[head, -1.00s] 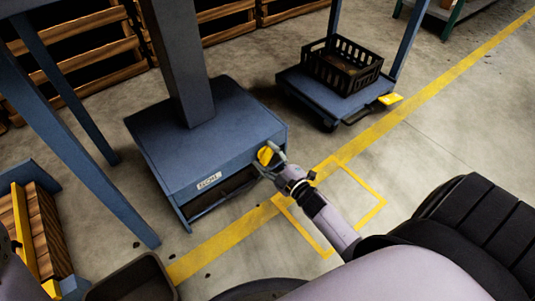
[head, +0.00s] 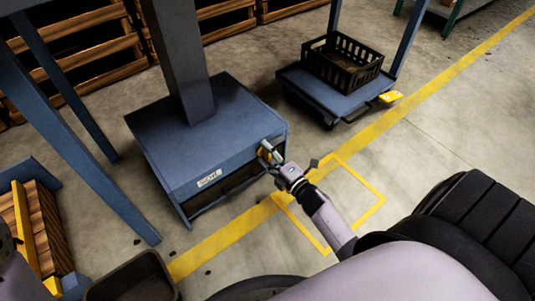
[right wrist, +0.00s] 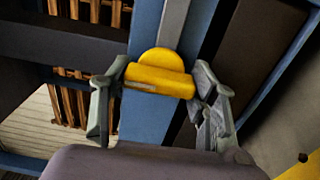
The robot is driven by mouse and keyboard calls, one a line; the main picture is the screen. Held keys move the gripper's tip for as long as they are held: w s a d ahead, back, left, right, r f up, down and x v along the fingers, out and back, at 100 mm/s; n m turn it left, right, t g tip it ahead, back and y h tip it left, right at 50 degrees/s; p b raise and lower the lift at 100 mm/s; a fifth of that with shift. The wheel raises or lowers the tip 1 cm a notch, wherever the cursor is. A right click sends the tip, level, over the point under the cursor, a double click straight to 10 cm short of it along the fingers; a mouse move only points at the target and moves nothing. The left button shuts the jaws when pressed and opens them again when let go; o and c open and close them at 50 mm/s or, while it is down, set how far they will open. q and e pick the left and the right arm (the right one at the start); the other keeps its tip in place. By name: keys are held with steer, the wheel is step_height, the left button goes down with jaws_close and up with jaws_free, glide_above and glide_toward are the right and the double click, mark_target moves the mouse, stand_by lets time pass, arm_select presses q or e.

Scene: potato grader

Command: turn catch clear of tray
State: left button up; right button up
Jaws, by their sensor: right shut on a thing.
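The yellow catch (head: 264,154) sits at the right end of the front face of the blue base cabinet (head: 215,145). In the right wrist view the catch (right wrist: 160,80) is a yellow bar with a rounded boss behind it, lying across a blue upright. My right gripper (head: 268,152) is shut on the catch, one grey finger at each end of the bar. In the head view the fingers partly hide it. The tray cannot be made out clearly in the dark opening (head: 232,188) below the labelled front edge. My left gripper is out of view.
A blue cart (head: 335,97) with a black crate (head: 343,62) stands behind to the right. Yellow lines (head: 235,240) mark the floor, clear at right.

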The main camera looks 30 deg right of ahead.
stand_by(0.4)
steer(key=o, duration=1.7)
steer(key=shift+s, duration=0.1)
steer(key=s, duration=1.1)
steer(key=shift+s+d, duration=0.4)
steer(key=shift+d, duration=0.05)
